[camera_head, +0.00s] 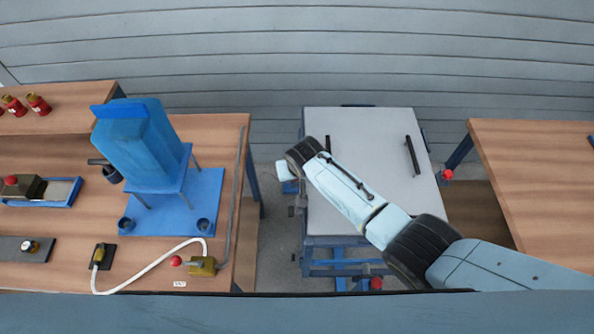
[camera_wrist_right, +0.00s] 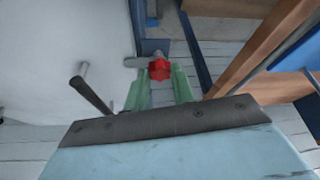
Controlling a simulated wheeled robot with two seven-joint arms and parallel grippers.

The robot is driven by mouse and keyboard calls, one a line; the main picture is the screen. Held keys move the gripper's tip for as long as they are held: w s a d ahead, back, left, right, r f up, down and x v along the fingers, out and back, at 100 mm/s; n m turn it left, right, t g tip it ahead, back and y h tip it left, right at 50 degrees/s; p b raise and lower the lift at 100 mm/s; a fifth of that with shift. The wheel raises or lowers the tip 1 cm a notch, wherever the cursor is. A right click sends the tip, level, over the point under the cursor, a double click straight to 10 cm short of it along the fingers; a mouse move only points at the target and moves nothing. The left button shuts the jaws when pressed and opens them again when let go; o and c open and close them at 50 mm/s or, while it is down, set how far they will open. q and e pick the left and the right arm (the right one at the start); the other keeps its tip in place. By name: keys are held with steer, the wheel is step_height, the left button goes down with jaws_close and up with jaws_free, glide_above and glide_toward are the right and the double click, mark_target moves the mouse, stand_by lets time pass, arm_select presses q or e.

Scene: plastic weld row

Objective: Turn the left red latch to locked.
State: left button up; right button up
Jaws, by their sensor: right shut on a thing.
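The left red latch (camera_wrist_right: 160,69) is a small red knob with a grey lever pointing left, beside the corner of the cart's pale top in the right wrist view. My right gripper (camera_wrist_right: 160,84) has its green fingers on either side of the knob and is shut on it. In the head view my right arm reaches across the cart (camera_head: 375,190) to its left edge, where my right gripper (camera_head: 284,171) hides the latch. Another red latch (camera_head: 446,174) is at the cart's right side. My left gripper is not in view.
Black bar handles (camera_head: 412,156) stand on the cart top. A wooden bench (camera_head: 140,262) on the left holds a blue machine (camera_head: 140,145) and a white cable. Another wooden table (camera_head: 540,170) is on the right. A floor gap separates cart and left bench.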

stand_by(0.4)
steer(key=o, duration=1)
steer(key=p+v, duration=0.3)
steer(key=v, duration=1)
steer(key=shift+r+p, duration=0.15)
steer(key=shift+p, duration=0.15)
steer(key=shift+s, duration=0.1)
